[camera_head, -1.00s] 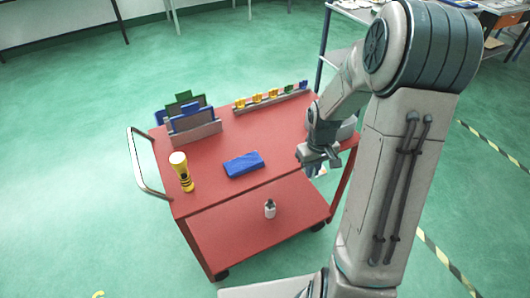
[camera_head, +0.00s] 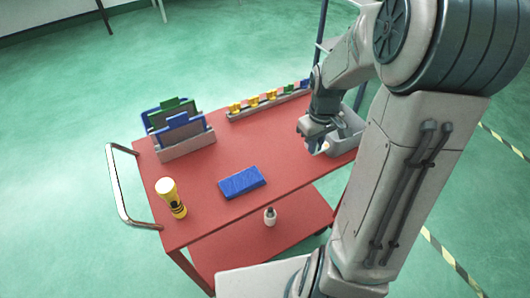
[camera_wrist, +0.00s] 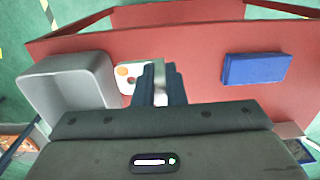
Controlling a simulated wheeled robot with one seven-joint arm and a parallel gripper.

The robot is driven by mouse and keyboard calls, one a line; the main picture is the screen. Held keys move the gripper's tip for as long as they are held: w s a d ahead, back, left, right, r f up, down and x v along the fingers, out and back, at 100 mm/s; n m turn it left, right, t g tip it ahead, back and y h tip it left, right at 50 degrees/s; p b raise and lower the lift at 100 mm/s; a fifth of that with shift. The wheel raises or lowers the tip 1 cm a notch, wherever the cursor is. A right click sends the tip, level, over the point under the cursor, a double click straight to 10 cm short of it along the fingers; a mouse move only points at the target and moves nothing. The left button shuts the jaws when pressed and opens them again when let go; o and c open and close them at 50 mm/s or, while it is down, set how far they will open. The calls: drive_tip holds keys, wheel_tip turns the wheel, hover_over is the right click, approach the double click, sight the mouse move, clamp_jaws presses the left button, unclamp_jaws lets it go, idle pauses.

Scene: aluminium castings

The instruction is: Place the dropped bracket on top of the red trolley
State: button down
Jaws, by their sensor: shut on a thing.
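The red trolley (camera_head: 276,164) stands in front of me, its red top also filling much of the wrist view (camera_wrist: 205,75). My gripper (camera_head: 316,143) is over the right part of the trolley top. In the wrist view its two dark fingers (camera_wrist: 159,70) are shut on the bracket (camera_wrist: 128,73), a pale flat piece with an orange spot and a dark hole. Part of the bracket is hidden behind the fingers. In the head view only a small pale and orange bit of it (camera_head: 324,147) shows below the gripper. I cannot tell whether it touches the top.
A grey bin (camera_wrist: 64,64) stands close left of the bracket in the wrist view. On the top are a blue box (camera_head: 242,182), a yellow torch (camera_head: 170,197), a rack of panels (camera_head: 186,148) and a strip of coloured pieces (camera_head: 268,103). Bare red top lies between gripper and blue box.

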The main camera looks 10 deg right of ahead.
drive_tip(key=w+a+f, duration=0.1)
drive_tip(key=a+f, duration=0.1)
drive_tip(key=a, duration=0.1)
drive_tip(key=w+a+f, duration=0.1)
drive_tip(key=a+f, duration=0.1)
drive_tip(key=a, duration=0.2)
drive_tip(key=w+a+f, duration=0.1)
drive_tip(key=a+f, duration=0.1)
drive_tip(key=a, duration=0.1)
drive_tip(key=shift+w+a+f, duration=0.25)
drive_tip(key=shift+f, duration=2.15)
drive_tip(key=shift+f, duration=0.2)
drive_tip(key=c, duration=1.5)
unclamp_jaws()
drive_tip(key=shift+r, duration=0.1)
